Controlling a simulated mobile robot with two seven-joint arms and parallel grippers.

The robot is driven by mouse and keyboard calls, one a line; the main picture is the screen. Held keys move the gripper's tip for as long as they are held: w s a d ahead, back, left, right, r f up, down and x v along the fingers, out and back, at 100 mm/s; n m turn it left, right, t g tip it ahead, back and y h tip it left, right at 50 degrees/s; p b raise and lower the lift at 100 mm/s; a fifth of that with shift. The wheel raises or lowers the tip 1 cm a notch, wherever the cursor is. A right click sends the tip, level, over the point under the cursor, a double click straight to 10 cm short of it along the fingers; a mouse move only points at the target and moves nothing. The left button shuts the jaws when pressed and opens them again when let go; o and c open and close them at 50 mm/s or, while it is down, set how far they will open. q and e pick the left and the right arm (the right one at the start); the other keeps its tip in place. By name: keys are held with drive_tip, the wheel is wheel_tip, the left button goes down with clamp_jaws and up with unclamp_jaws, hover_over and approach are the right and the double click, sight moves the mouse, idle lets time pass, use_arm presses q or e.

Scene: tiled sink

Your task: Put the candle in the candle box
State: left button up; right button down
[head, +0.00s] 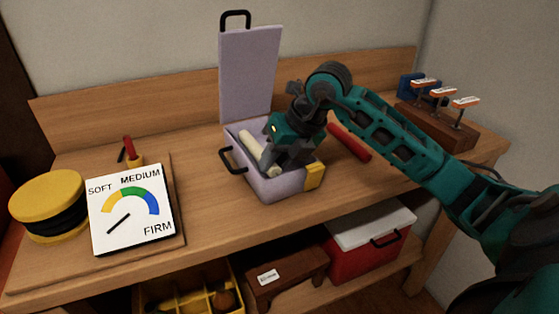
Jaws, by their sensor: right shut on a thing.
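The candle box (288,187) is a lavender box on the wooden bench, with a black handle on its left side and a yellow block at its front right corner. Its tall lid (250,75) stands open at the back. A cream candle (250,143) lies slanted in the box opening; whether it touches the bottom is hidden. My right gripper (273,163) reaches down into the box from the right and is shut on the candle near its lower end. The gripper covers part of the candle and the box's inside. My left gripper is out of view.
A red rod (349,141) lies behind the box to the right. A dial gauge (132,210) and a yellow spool (47,200) stand at left. A wooden block with stamps (437,125) is at back right. Under the bench are a red cooler (355,262) and a yellow tray (160,302).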

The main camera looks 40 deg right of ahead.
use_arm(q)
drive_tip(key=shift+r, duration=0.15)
use_arm(e)
drive_tip(key=shift+a+r, duration=0.1)
drive_tip(key=shift+f+b, duration=0.5)
drive_tip(key=shift+f, duration=0.15)
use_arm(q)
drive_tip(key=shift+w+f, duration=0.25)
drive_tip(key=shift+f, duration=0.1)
use_arm(e)
drive_tip(key=c, duration=1.2)
unclamp_jaws()
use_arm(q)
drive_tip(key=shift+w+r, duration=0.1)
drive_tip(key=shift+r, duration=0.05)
use_arm(e)
drive_tip(key=shift+o, duration=0.2)
drive_tip(key=shift+r, duration=0.1)
